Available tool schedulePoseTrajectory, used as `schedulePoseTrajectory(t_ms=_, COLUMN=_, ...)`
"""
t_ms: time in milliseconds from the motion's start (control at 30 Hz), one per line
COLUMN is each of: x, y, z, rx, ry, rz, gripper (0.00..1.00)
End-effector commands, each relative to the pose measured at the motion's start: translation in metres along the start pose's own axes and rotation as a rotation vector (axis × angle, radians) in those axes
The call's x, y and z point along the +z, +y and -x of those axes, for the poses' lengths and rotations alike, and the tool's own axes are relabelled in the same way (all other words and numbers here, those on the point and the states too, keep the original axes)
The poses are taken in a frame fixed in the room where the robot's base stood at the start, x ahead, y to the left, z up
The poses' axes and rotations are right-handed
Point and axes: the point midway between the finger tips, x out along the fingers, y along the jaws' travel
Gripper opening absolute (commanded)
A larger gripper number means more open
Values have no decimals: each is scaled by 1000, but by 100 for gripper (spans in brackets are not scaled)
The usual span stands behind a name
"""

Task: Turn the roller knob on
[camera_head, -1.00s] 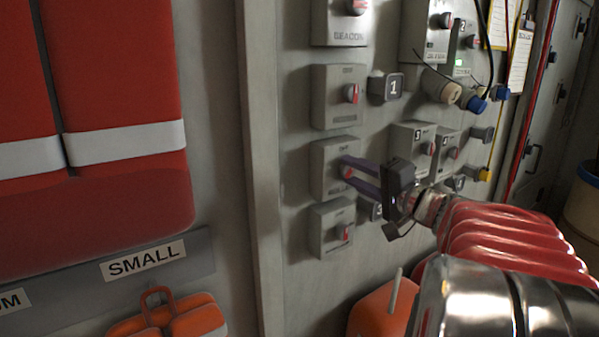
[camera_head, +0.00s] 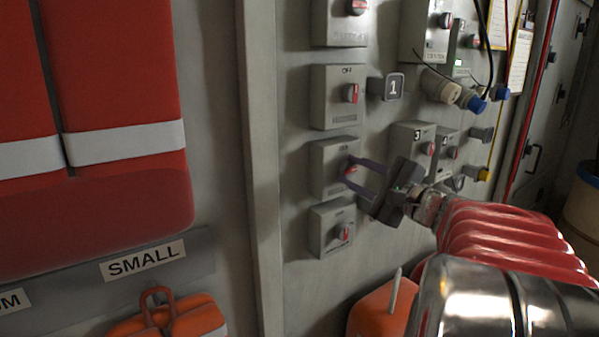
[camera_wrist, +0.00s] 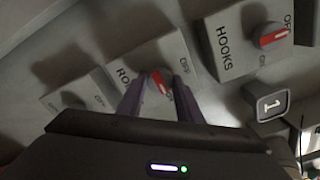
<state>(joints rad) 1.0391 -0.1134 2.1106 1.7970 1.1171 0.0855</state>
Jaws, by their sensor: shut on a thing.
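The roller knob is a small red and grey knob (camera_head: 350,168) on a grey switch box (camera_head: 326,165), third down in the left column on the wall. In the wrist view the box label starts with "RO" and the red knob (camera_wrist: 160,82) lies between my two purple fingers. My gripper (camera_head: 355,172) is shut on this knob, and its palm is tilted. In the wrist view my gripper (camera_wrist: 157,90) covers part of the label and box, so the end of the word is hidden.
The hooks box (camera_wrist: 245,38) is directly above, and another knob box (camera_head: 332,228) is directly below. A socket marked 1 (camera_head: 387,88) juts out to the right. More boxes and cables are further right.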

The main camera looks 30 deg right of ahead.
Motion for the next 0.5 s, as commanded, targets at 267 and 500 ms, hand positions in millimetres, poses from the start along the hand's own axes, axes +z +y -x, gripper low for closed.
schedulePoseTrajectory(t_ms=267, x=-5, y=4, z=1, rx=6, ry=11, rz=-46, gripper=10)
schedulePoseTrajectory(t_ms=500, x=-5, y=5, z=1, rx=7, ry=11, rz=-46, gripper=10)
